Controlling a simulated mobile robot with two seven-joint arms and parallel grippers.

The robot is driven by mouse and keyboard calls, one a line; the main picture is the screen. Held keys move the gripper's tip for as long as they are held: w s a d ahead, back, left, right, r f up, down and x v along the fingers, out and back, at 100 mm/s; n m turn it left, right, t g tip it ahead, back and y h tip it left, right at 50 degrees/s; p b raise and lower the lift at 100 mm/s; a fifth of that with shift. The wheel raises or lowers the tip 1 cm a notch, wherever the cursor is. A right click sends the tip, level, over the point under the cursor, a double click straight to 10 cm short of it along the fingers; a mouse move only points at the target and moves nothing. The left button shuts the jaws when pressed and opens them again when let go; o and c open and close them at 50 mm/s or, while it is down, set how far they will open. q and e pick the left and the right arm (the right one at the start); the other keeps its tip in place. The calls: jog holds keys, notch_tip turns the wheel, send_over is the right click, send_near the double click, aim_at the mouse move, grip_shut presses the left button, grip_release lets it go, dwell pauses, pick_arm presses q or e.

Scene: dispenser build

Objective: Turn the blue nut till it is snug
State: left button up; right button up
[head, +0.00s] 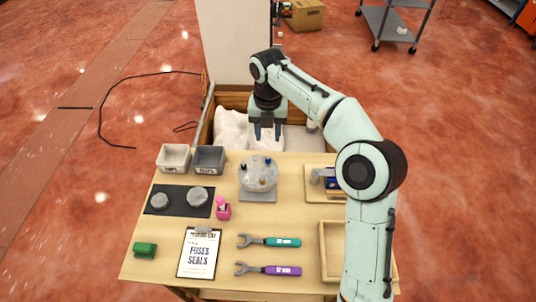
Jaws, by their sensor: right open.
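A pale grey round disc (258,174) sits on a grey base plate (257,195) in the middle of the table. Several small fittings stand on it, some dark and some brassy. A small dark blue one (242,167) near its left rim looks like the blue nut, but it is too small to be sure. My right gripper (267,137) is open, pointing down above and behind the disc, apart from it. Nothing shows between its fingers. A teal-handled wrench (270,241) and a purple-handled wrench (268,270) lie at the front. My left gripper is not in view.
Two small bins (173,158), light and dark grey, stand back left. A black mat (179,201) holds two grey discs. A pink item (223,210), a clipboard (199,252) and a green block (145,250) lie left. My right arm crosses over the table's right side, partly covering a wooden tray (330,250).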

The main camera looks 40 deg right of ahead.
aim_at(268, 159)
notch_tip(268, 159, down, 11)
jog(key=shift+r+b, duration=0.15)
jog(key=shift+b, duration=1.05)
grip_shut()
